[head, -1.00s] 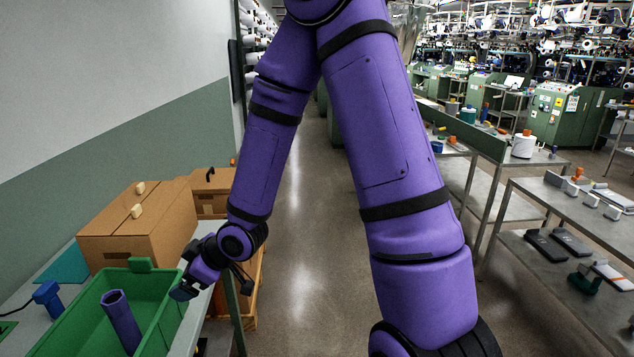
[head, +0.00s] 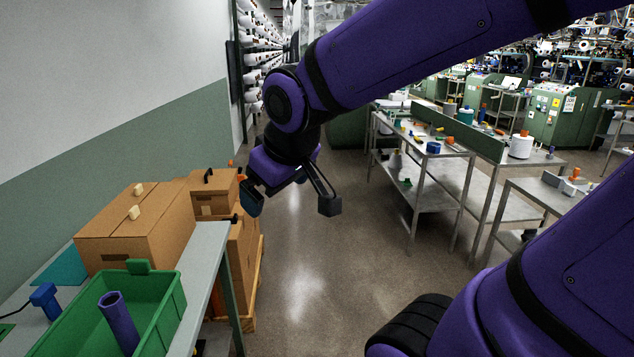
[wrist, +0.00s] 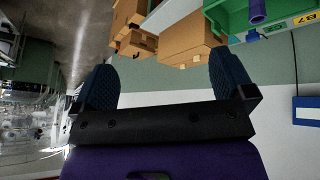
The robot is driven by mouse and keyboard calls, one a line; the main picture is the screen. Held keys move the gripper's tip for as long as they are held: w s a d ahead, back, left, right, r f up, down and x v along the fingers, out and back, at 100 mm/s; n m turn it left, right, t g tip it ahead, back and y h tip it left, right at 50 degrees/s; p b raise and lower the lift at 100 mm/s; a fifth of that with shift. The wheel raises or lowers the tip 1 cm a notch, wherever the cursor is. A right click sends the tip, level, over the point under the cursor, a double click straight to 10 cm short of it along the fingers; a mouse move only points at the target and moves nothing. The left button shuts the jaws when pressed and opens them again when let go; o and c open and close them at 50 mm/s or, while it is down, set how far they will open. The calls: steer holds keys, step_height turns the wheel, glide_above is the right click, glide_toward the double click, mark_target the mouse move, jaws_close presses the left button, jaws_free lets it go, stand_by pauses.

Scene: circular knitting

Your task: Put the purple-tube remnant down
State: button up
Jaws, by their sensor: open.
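The purple tube (head: 119,322) stands tilted inside the green crate (head: 172,309) at the lower left of the head view. Its lower end is hidden by the crate wall. In the wrist view the tube (wrist: 257,12) shows at the top right, against the green crate (wrist: 238,20). My gripper (head: 290,206) is in the air over the aisle, right of the crate and apart from it. In the wrist view its two blue ribbed fingers (wrist: 164,88) are wide apart with nothing between them.
Cardboard boxes (head: 137,228) stand behind the crate, with more stacked on a pallet beside the bench (head: 205,262). A blue handheld device (head: 46,298) lies left of the crate. Metal tables (head: 425,163) with small items stand at the right. The aisle floor between is clear.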

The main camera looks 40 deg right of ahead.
steer(key=s+r+m+g+y, duration=0.1)
steer(key=s+r+m, duration=0.1)
steer(key=s, duration=0.7)
steer(key=shift+d+r, duration=0.3)
steer(key=shift+r, duration=0.4)
